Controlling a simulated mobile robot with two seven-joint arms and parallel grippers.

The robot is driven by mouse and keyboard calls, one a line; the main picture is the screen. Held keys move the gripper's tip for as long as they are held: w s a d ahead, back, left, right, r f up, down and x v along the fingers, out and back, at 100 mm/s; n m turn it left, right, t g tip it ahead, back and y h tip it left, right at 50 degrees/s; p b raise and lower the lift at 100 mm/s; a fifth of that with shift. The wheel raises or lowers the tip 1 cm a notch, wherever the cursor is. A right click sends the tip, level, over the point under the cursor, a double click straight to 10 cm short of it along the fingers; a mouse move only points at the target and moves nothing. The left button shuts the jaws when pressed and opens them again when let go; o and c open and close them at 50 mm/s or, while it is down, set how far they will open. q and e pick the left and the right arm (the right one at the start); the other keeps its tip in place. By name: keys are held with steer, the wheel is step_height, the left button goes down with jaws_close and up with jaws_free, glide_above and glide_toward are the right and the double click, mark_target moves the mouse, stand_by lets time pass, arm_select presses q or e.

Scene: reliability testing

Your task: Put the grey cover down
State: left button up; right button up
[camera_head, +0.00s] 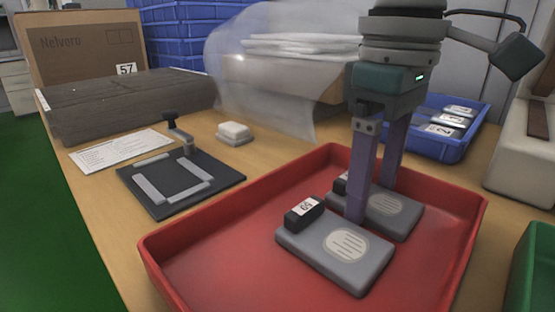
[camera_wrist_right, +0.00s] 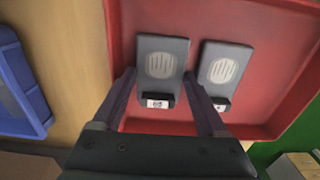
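Two grey flat units with black ends and white labels lie in the red tray (camera_head: 210,279), a near one (camera_head: 335,252) and a far one (camera_head: 398,213). They also show in the right wrist view, the far one (camera_wrist_right: 161,65) left and the near one (camera_wrist_right: 226,70) right. My right gripper (camera_head: 372,190) is open, its fingers on either side of the far unit; I cannot tell whether they touch it. A long dark grey textured slab (camera_head: 130,103), perhaps the grey cover, lies at the back left, apart from the gripper. My left gripper is out of view.
A black plate with grey brackets (camera_head: 180,182), a white sheet (camera_head: 120,150) and a small white block (camera_head: 235,133) lie left of the tray. A blue bin (camera_head: 455,150) with labelled items stands behind it. A green bin (camera_head: 533,270) is at right.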

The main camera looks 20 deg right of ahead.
mark_target(371, 198)
steer(key=o, duration=0.3)
steer(key=shift+o, duration=0.2)
step_height(371, 198, up, 12)
steer(key=p, duration=0.4)
steer(key=shift+r+p, duration=0.15)
steer(key=shift+p, duration=0.2)
